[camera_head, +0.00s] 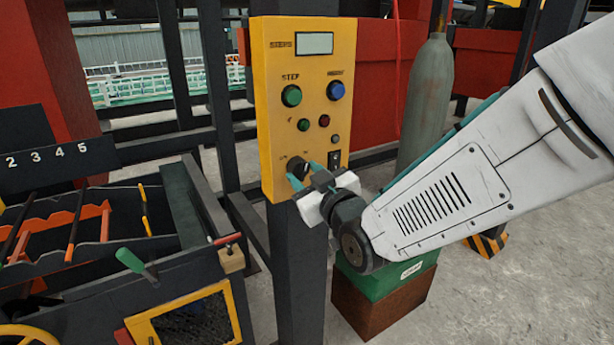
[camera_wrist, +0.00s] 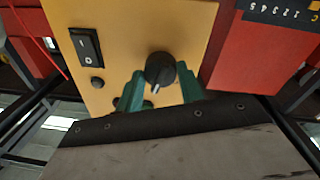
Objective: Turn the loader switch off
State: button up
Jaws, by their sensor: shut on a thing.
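A yellow control panel (camera_head: 304,85) on a dark post carries a black rotary knob (camera_head: 297,166) at its lower left. My gripper (camera_head: 305,173) is at that knob, with its two teal fingers on either side of it. In the wrist view the knob (camera_wrist: 160,68) sits between the green fingers of my gripper (camera_wrist: 162,86), which are shut on it. A white pointer line on the knob points down in this upside-down view. A black rocker switch (camera_wrist: 86,46) marked I and O is apart from the fingers. The label above the knob is too small to read.
Above the knob are a green button (camera_head: 291,96), a blue button (camera_head: 335,91), small buttons and a display (camera_head: 314,43). A dark machine with numbered slots (camera_head: 45,159) stands at left. A grey gas cylinder (camera_head: 428,100) and a green box (camera_head: 385,280) stand at right.

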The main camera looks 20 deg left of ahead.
jog(key=n, duration=0.6)
jog(key=shift+n+y, duration=0.3)
jog(key=shift+n, duration=0.1)
jog(key=n, duration=0.5)
jog(key=shift+n+g, duration=0.4)
jog(key=shift+n+y, duration=0.3)
jog(key=o, duration=1)
jog(key=shift+d, duration=0.1)
jog(key=v, duration=0.7)
jog(key=shift+s+d, duration=0.25)
